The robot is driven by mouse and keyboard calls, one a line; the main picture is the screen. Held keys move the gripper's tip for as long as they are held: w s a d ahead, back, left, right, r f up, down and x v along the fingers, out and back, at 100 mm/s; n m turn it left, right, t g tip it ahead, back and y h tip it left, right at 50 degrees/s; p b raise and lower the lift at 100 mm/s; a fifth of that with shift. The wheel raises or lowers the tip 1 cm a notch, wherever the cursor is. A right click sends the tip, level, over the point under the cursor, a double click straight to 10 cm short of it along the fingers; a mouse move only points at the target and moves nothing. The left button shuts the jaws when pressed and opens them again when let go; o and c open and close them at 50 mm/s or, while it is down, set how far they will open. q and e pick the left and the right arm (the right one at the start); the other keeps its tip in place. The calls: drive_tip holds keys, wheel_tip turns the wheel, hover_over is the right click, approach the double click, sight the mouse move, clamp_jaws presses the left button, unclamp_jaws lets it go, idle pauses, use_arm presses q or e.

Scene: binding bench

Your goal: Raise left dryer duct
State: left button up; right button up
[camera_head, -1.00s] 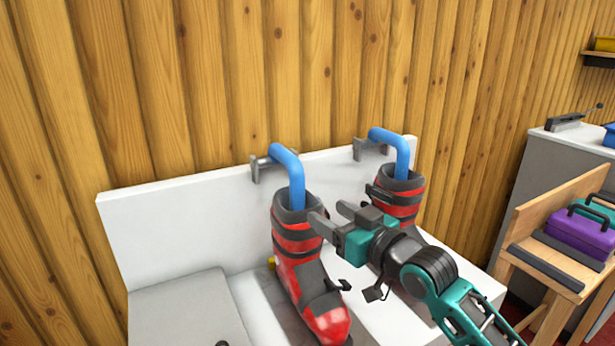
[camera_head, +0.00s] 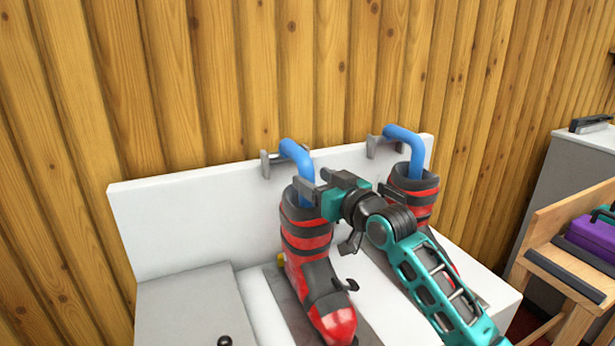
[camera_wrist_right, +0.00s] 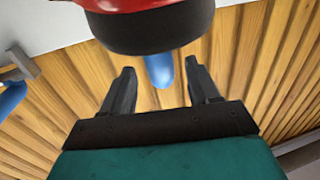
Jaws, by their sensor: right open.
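The left dryer duct (camera_head: 302,160) is a bent blue tube. It comes from a grey wall bracket and goes down into the top of the left red and black ski boot (camera_head: 305,235). My right gripper (camera_head: 312,183) is open at the boot's top, its fingers beside the duct's lower part. In the right wrist view a blue tube (camera_wrist_right: 158,70) shows between the two open fingers (camera_wrist_right: 160,88), below the dark boot rim; I cannot tell whether they touch it. The right duct (camera_head: 410,145) goes into the right boot (camera_head: 418,188), partly hidden by my gripper. My left gripper is not in view.
The boots stand on a white dryer bench (camera_head: 150,215) with a backboard against the wooden wall. Grey brackets (camera_head: 375,145) stick out at its top edge. A wooden stand (camera_head: 545,250) with a purple toolbox (camera_head: 592,236) is at right.

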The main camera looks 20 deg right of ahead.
sight(312, 178)
drive_tip(key=shift+x, duration=1.6)
drive_tip(key=shift+c, duration=0.2)
clamp_jaws()
